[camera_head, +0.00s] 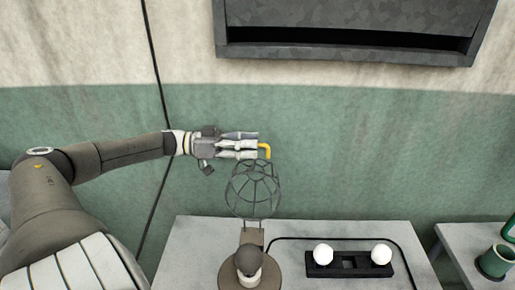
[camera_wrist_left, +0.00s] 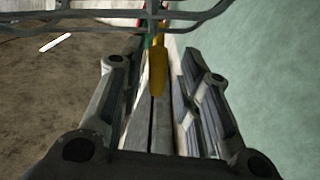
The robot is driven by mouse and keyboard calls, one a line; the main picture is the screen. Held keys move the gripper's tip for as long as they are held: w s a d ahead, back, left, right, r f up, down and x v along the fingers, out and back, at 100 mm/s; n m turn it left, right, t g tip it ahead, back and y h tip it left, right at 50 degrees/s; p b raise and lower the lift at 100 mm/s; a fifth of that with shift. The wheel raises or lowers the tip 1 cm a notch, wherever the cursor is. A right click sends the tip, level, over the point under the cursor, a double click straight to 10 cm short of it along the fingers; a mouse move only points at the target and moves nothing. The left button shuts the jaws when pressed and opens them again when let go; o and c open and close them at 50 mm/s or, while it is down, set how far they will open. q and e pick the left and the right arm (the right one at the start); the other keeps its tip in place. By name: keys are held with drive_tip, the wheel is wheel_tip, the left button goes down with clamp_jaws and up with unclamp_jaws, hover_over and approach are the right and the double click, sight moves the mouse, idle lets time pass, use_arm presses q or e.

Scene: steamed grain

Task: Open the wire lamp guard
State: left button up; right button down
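The wire lamp guard (camera_head: 252,190) is a dark round cage above a brown lamp base (camera_head: 235,277) on the grey table. A yellow bent handle (camera_head: 266,149) sticks up at the cage's top. My left gripper (camera_head: 258,145) reaches in from the left, level with the handle, its fingertips beside it. In the left wrist view the yellow handle (camera_wrist_left: 157,72) shows between the two spread fingers, with gaps on both sides. Dark bars of the guard (camera_wrist_left: 150,25) cross the top of that view. My left gripper is open and holds nothing. My right gripper is out of view.
A black holder (camera_head: 349,270) with two white bulbs (camera_head: 323,254) (camera_head: 381,254) stands right of the lamp. A dark cable (camera_head: 340,238) runs behind it. A green mug (camera_head: 497,262) is on a side table at right. A dark wall unit (camera_head: 355,30) hangs above.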

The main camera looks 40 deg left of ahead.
use_arm(q)
drive_tip(key=shift+w+d+r, duration=0.1)
drive_tip(key=shift+w+d, duration=0.25)
drive_tip(key=shift+d, duration=0.2)
drive_tip(key=shift+w+d, duration=0.15)
drive_tip(key=shift+d, duration=0.05)
drive_tip(key=shift+w+d, duration=0.2)
drive_tip(key=shift+d, duration=0.05)
clamp_jaws()
drive_tip(key=shift+a, duration=0.1)
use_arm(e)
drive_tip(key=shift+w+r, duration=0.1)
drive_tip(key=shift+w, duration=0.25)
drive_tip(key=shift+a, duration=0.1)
